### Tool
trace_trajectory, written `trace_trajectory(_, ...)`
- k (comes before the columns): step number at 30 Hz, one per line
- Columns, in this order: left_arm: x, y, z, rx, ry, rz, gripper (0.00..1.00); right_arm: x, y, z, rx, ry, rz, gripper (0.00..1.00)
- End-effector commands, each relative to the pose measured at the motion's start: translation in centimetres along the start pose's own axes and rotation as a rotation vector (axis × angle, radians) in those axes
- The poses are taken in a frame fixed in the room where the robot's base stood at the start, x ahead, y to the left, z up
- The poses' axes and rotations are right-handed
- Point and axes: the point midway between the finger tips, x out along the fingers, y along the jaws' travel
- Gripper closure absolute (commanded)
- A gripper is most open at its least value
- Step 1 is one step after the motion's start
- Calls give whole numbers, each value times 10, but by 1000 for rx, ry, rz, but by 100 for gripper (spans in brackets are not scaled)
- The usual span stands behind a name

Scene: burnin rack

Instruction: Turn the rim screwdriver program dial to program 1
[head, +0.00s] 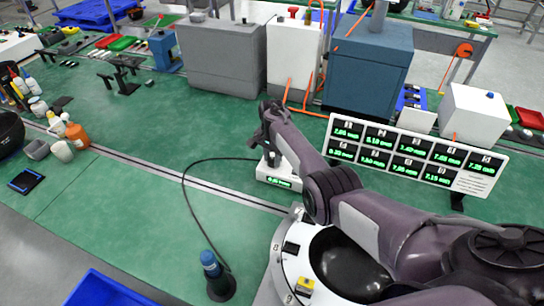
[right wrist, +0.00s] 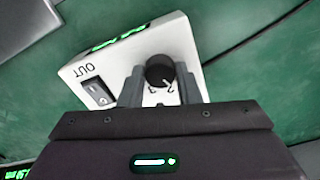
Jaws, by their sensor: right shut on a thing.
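The program dial (right wrist: 160,70) is a round black knob with a white pointer line on a white controller box (right wrist: 182,42). My right gripper (right wrist: 160,88) is shut on the dial, one finger on each side. Printed marks around the dial are partly hidden by the fingers, so I cannot read the setting. In the head view the box (head: 279,180) stands on the green bench with a lit green display, and my right gripper (head: 271,152) is over it. A black cable runs from near the box to a blue and black screwdriver (head: 212,270) standing upright. My left gripper is not in view.
A black rocker switch (right wrist: 97,93) marked OUT sits beside the dial. A white board (head: 415,155) with several green readouts stands to the right. Large grey (head: 225,55) and blue (head: 368,70) cabinets stand behind. The green bench (head: 130,190) left of the box is mostly clear.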

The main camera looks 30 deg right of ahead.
Motion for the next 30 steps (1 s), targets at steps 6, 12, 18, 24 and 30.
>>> trace_trajectory(6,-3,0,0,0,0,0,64,0,0,0,-151,1,0,93)
trace_trajectory(12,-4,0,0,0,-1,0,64,0,0,0,-247,1,0,93)
trace_trajectory(18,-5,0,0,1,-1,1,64,0,0,-1,-293,1,0,93)
trace_trajectory(24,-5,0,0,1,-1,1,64,0,0,-1,-305,1,-1,93)
trace_trajectory(30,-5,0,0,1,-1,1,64,0,0,-1,-305,1,-1,93)
